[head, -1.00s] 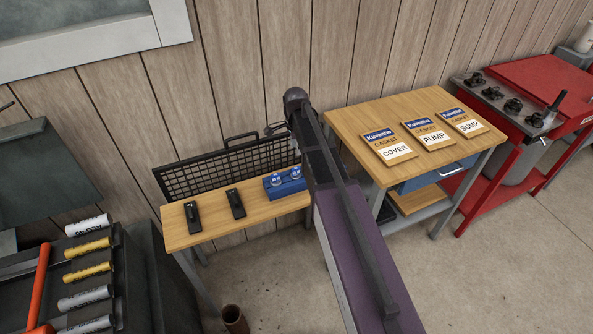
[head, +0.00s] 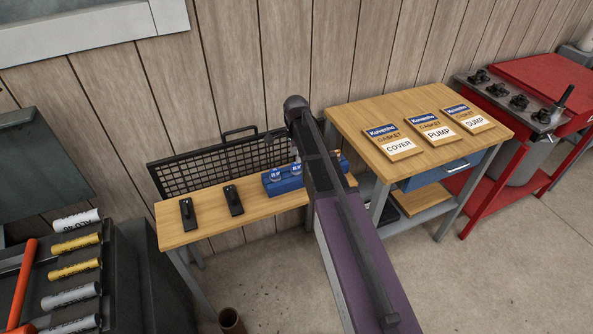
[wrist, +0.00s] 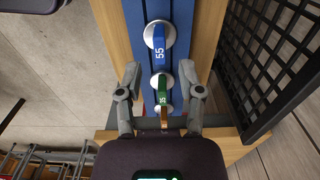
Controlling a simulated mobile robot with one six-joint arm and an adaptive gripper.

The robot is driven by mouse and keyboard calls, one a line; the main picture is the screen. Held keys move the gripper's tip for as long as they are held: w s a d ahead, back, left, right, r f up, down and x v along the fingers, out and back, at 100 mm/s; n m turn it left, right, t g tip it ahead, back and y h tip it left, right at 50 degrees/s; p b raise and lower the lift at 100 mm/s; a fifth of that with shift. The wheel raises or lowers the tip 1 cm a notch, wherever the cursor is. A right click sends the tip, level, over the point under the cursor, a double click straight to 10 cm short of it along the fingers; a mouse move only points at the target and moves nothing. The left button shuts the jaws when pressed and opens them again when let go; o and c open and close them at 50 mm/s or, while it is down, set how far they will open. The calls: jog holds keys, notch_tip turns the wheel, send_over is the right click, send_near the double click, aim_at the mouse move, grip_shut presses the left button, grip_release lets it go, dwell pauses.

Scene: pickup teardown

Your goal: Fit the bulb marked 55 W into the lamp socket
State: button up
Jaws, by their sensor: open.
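The bulb marked 55 (wrist: 160,42) has a blue tab on a round silver base and sits in a long blue rack (wrist: 182,12), in the wrist view. Below it in that picture are a green-tabbed bulb (wrist: 162,88) and a brownish-tabbed one (wrist: 164,117). My gripper (wrist: 160,76) is open and empty over the rack, its fingers on either side, closer to the green bulb than to the 55 one. In the head view the rack (head: 285,184) is partly hidden by my arm, and my gripper is hidden. I cannot identify the lamp socket in either view.
The rack lies on a narrow wooden bench (head: 205,232) with two black objects (head: 187,212) (head: 233,200). A black mesh panel (head: 190,172) stands behind. A taller table (head: 350,118) with gasket cards is to the right, a dark tool cart (head: 130,275) to the left.

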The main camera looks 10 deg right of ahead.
jog(key=shift+f+b, duration=1.55)
jog(key=shift+f, duration=0.3)
grip_shut()
jog(key=shift+r, duration=0.1)
notch_tip(320, 180, up, 7)
jog(key=p, duration=0.7)
notch_tip(320, 180, up, 12)
jog(key=p, duration=1.2)
